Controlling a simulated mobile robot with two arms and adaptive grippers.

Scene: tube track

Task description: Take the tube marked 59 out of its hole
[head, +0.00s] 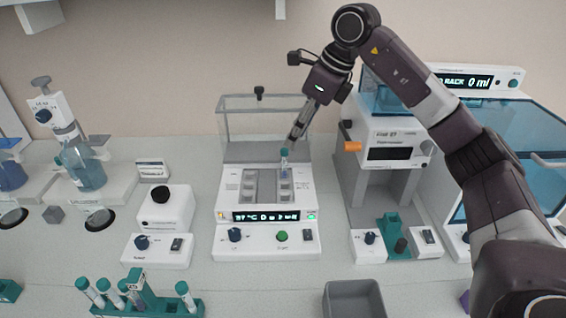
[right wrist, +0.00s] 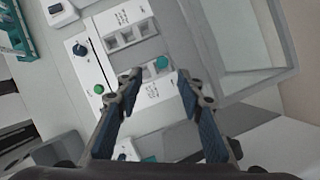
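A tube with a teal cap (head: 284,155) stands upright in the far end of the right-hand row of holes on a white block device (head: 228,213). Its marking is too small to read. My right gripper (head: 295,137) is just above this tube and points down at it. In the right wrist view, the teal cap (right wrist: 161,63) shows between the fingertips of the open right gripper (right wrist: 159,75), with a gap on each side. No contact with the cap is visible. My left gripper is not in view.
The device's clear lid (head: 265,130) stands raised behind the holes. A teal rack (head: 165,303) with several capped tubes is at the front left. A grey bin (head: 353,297) is at the front. An orange-handled machine (head: 385,134) stands to the right.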

